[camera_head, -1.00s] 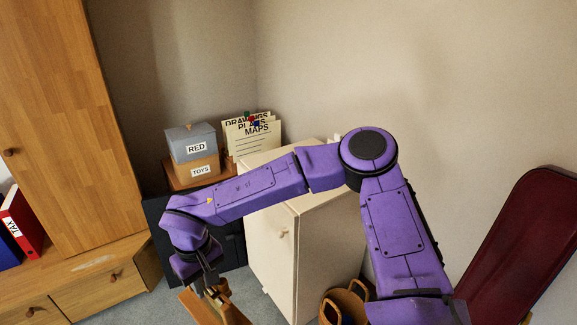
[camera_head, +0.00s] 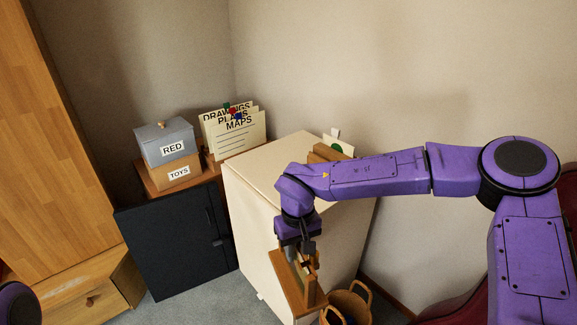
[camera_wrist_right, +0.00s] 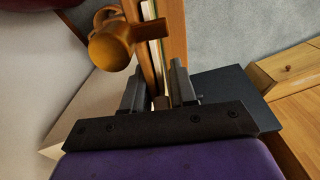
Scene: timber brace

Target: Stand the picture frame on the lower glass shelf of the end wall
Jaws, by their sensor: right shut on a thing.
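My right gripper (camera_head: 309,258) is shut on the wooden picture frame (camera_head: 288,284) and holds it in front of the cream cabinet, pointing down. In the right wrist view the gripper (camera_wrist_right: 160,92) grips the picture frame (camera_wrist_right: 174,32) between its two dark fingers, and the frame shows edge-on, with a pale layer between brown wooden sides. The picture's face is hidden from me. My left gripper is not in view. I cannot see a glass shelf in either view.
A cream cabinet (camera_head: 253,215) stands close behind the frame. A black safe-like box (camera_head: 175,250), labelled boxes (camera_head: 167,150) and folders (camera_head: 235,135) stand left.

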